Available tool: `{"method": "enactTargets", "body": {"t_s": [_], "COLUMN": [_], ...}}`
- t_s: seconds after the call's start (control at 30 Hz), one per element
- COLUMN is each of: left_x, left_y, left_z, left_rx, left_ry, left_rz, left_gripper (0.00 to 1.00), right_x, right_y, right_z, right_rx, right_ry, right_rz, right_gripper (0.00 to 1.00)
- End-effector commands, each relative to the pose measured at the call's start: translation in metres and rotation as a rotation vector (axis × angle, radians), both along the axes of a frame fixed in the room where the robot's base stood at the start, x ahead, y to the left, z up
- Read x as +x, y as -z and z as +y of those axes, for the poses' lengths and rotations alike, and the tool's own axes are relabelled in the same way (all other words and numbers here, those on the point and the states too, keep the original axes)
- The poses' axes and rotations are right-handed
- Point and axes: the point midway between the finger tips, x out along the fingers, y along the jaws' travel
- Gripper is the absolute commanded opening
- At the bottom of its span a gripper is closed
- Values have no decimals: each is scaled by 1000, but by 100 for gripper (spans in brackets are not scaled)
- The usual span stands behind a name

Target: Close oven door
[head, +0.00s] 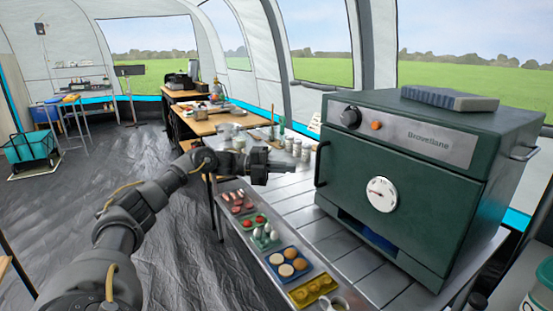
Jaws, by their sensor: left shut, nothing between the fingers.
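The dark green oven (449,118) stands on the metal table at the right. Its front door (425,180) carries a round white dial (381,194) and has a dark vertical handle (322,163) at its left edge. The door looks flush or nearly flush with the body; I cannot tell whether a small gap is left. My left gripper (292,168) is shut and empty. Its tips point right, toward the handle, and appear just left of it; I see no clear contact. My right gripper is out of view.
The slatted metal table (355,265) holds small food trays (289,264) in front of the oven and several jars (297,148) behind my left gripper. A grey block (450,98) lies on the oven. Wooden tables (212,122) stand farther back. The floor at left is mostly clear.

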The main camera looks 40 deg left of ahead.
Motion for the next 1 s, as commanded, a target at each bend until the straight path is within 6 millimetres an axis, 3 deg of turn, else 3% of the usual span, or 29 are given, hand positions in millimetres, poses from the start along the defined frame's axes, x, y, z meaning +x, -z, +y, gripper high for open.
{"method": "enactTargets", "body": {"t_s": [0.4,1.0], "left_x": [33,56], "left_y": [-5,-3], "left_z": [34,70], "left_rx": [-4,-5], "left_ry": [7,5], "left_rz": [-5,-4], "left_gripper": [0,0], "right_x": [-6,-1], "right_y": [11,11], "right_z": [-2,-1], "right_rx": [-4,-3], "right_ry": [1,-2], "right_rz": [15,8], "right_gripper": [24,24]}}
